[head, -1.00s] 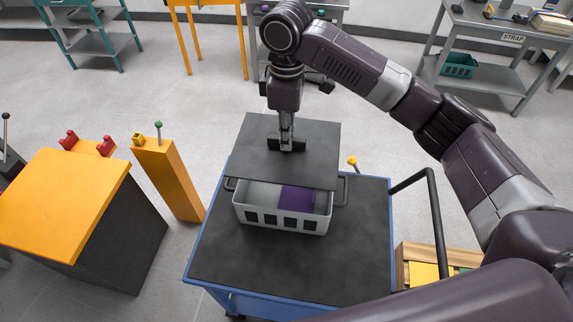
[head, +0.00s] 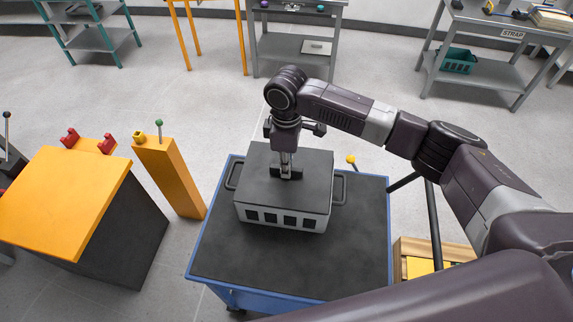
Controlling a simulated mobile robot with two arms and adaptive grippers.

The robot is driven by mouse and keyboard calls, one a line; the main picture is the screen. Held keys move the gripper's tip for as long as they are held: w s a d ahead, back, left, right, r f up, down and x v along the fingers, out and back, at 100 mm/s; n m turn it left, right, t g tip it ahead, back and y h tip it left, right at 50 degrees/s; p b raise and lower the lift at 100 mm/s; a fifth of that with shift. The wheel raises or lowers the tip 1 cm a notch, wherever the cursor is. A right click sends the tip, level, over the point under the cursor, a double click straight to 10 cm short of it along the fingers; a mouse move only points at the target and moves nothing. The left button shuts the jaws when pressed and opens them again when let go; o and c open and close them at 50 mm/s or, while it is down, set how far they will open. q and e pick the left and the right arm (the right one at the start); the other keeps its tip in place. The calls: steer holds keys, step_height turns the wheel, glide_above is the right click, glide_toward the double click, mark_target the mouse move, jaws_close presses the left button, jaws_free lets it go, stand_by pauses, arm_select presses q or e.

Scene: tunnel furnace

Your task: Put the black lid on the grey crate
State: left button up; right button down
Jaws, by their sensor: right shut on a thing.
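The black lid (head: 265,195) lies flat over the top of the grey crate (head: 282,220) in the head view, with its edges close to the crate's rim. The crate stands on the dark top of a blue cart, and its inside is hidden by the lid. Black handles show at both ends of the crate. My right gripper (head: 286,174) points down at the middle of the lid and is shut on the lid's handle. Whether the lid is fully seated at the far edge cannot be told. My left gripper is not in view.
The blue cart (head: 250,262) has free room in front of the crate, and a black push handle at its right. A yellow knob (head: 351,160) stands near its back right. An orange-topped cabinet (head: 65,200) and an orange post (head: 170,178) stand left of the cart.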

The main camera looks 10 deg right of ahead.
steer(key=shift+f, duration=0.5)
steer(key=c, duration=2)
jaws_free()
steer(key=shift+o, duration=0.2)
step_height(320, 180, up, 13)
steer(key=b, duration=0.3)
